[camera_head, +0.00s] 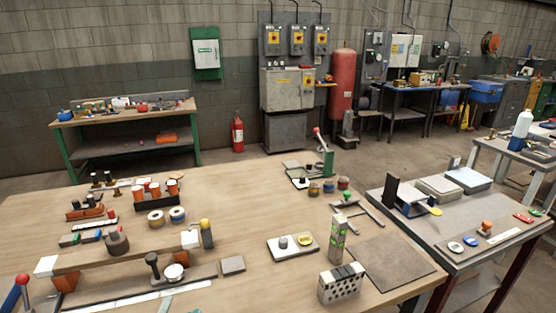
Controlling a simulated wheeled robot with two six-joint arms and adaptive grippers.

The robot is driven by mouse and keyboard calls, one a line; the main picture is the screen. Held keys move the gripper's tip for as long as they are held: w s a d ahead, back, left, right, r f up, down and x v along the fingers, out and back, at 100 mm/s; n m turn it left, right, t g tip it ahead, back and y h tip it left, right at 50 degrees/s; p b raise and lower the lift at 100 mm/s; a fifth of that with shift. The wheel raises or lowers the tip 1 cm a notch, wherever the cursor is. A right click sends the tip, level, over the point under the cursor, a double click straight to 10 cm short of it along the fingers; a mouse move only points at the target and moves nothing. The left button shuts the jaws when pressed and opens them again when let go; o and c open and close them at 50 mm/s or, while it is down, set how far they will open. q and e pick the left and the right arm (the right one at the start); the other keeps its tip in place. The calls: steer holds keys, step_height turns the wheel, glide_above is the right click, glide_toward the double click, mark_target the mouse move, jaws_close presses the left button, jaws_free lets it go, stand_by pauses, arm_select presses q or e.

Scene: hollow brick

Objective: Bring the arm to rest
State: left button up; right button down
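Neither of my arms nor grippers shows in the head view. A grey hollow brick (341,285) with rows of holes in its side stands near the front edge of the wooden table (235,200). Nothing grips it. A green and white upright box (338,240) stands just behind it.
A pale plate (292,247) with small parts lies left of the brick. A dark flat sheet (388,268) lies to its right. Several tools and fixtures crowd the table's left side. A grey side table (465,222) stands at the right. The table's middle is fairly clear.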

arm_select(q)
steer(key=s+d+f+m+g+h, duration=0.5)
steer(key=s+d+f+m+g, duration=0.3)
steer(key=m, duration=1)
steer(key=s+a+f+m+g+y, duration=0.6)
steer(key=s+a+f+m+g, duration=0.3)
steer(key=s+a, duration=0.45)
steer(key=s+f, duration=0.2)
steer(key=f, duration=0.9)
steer(key=s+f, duration=0.2)
steer(key=f, duration=0.8)
steer(key=s+a+f+n+g, duration=0.1)
steer(key=s+f, duration=0.9)
steer(key=s, duration=0.2)
